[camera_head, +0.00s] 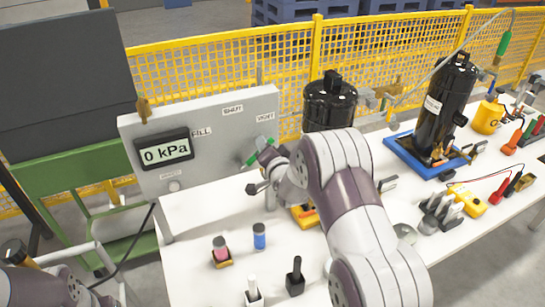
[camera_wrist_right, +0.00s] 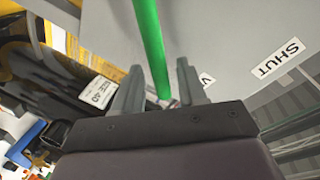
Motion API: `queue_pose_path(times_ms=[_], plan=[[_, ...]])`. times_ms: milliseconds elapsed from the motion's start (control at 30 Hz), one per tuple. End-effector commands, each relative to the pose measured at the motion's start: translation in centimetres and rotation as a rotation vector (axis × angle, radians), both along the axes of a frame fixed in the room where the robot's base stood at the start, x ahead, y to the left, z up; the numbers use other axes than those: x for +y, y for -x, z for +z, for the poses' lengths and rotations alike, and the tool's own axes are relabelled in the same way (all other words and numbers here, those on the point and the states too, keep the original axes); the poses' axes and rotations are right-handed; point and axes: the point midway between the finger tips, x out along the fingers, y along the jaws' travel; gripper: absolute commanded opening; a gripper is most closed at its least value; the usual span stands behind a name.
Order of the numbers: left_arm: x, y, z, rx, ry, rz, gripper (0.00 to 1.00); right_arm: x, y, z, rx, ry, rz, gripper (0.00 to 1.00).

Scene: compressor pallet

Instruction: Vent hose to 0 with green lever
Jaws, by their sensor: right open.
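The grey panel (camera_head: 215,120) stands at the back left of the white bench. Its display (camera_head: 165,151) reads 0 kPa. The green lever (camera_head: 257,152) is on the panel's right part and slants in the head view. In the right wrist view the lever (camera_wrist_right: 150,45) runs down between the two fingers. My right gripper (camera_head: 264,168) is at the lever, in front of the panel; its fingers (camera_wrist_right: 160,92) are open on either side of it. The wrist hides part of the lever's pivot. My left gripper does not show.
A black compressor (camera_head: 330,105) stands behind my right arm, and another (camera_head: 447,105) on a blue tray (camera_head: 405,156). Red (camera_head: 220,248) and blue (camera_head: 259,236) small containers stand on the bench. A yellow meter (camera_head: 467,201) lies right. Yellow mesh fence (camera_head: 220,65) runs behind.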

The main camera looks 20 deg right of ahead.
Motion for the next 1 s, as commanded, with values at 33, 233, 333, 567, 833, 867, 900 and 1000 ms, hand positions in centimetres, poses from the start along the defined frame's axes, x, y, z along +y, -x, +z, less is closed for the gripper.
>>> queue_pose_path(times_ms=[33,233,333,567,833,867,900,1000], plan=[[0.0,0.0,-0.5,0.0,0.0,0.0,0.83,0.1,0.9,0.0,-0.003,0.0,0.0,0.41],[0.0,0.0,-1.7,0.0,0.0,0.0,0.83,0.5,6.0,0.7,-0.003,0.0,-0.001,0.41],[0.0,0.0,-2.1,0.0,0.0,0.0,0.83,0.7,8.4,1.1,-0.002,0.0,-0.001,0.41],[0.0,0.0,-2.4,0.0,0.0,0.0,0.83,1.0,11.1,1.6,-0.001,0.0,-0.001,0.41],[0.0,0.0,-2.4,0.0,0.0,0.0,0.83,1.0,11.2,1.7,-0.001,0.0,-0.001,0.41],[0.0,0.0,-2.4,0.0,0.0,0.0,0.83,1.0,11.2,1.7,-0.001,0.0,-0.001,0.41],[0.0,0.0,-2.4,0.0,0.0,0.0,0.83,1.0,11.2,1.7,-0.001,0.0,-0.001,0.41],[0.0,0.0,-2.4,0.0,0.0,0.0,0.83,1.0,11.2,1.7,-0.001,0.001,-0.001,0.41]])
